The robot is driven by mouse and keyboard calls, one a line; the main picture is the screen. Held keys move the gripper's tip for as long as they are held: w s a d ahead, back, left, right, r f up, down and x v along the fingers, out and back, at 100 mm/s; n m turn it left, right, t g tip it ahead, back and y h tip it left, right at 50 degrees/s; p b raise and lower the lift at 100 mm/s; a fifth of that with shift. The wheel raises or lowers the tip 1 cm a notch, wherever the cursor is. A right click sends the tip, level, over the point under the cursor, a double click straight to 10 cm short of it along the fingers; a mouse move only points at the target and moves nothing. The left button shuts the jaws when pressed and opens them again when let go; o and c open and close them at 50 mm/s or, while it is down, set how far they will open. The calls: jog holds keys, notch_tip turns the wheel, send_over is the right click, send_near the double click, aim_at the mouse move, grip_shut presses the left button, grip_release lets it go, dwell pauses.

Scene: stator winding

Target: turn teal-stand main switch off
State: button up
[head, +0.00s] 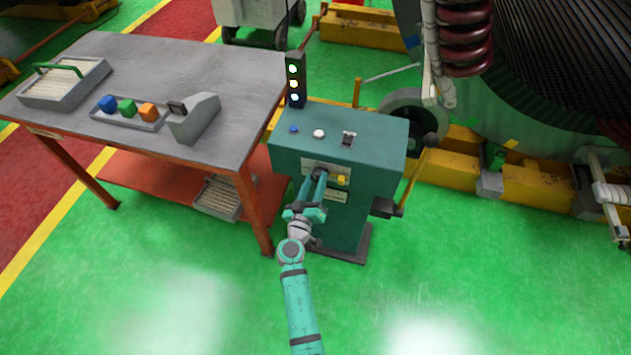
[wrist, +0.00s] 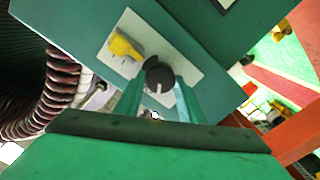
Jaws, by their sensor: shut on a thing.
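The teal stand (head: 358,205) stands right of the work table. On its front face is a pale plate (wrist: 181,62) with a round dark switch knob (wrist: 159,77) bearing a white mark, and a yellow part (wrist: 124,47) beside it. My gripper (head: 319,175) reaches the front face. In the wrist view, its two teal fingers (wrist: 158,92) are on either side of the knob and shut on it. The white mark points roughly toward the gripper's palm. In the head view the fingers partly hide the knob.
The stand's top carries a blue button (head: 294,129), a white button (head: 319,133) and a small dark switch (head: 348,139). A signal light column (head: 295,80) stands behind. The grey table (head: 150,60) holds coloured blocks and trays. Green floor in front is clear.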

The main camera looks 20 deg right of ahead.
jog(key=n, duration=0.5)
jog(key=shift+f+n, duration=0.1)
jog(key=shift+n, duration=0.3)
jog(key=n, duration=0.5)
jog(key=shift+f+n, duration=0.1)
jog(key=shift+n, duration=0.3)
jog(key=o, duration=1.1)
jog(key=shift+c, duration=0.2)
jog(key=shift+a, duration=0.1)
jog(key=v, duration=1)
jog(key=shift+s+a, duration=0.25)
jog(key=shift+s, duration=0.05)
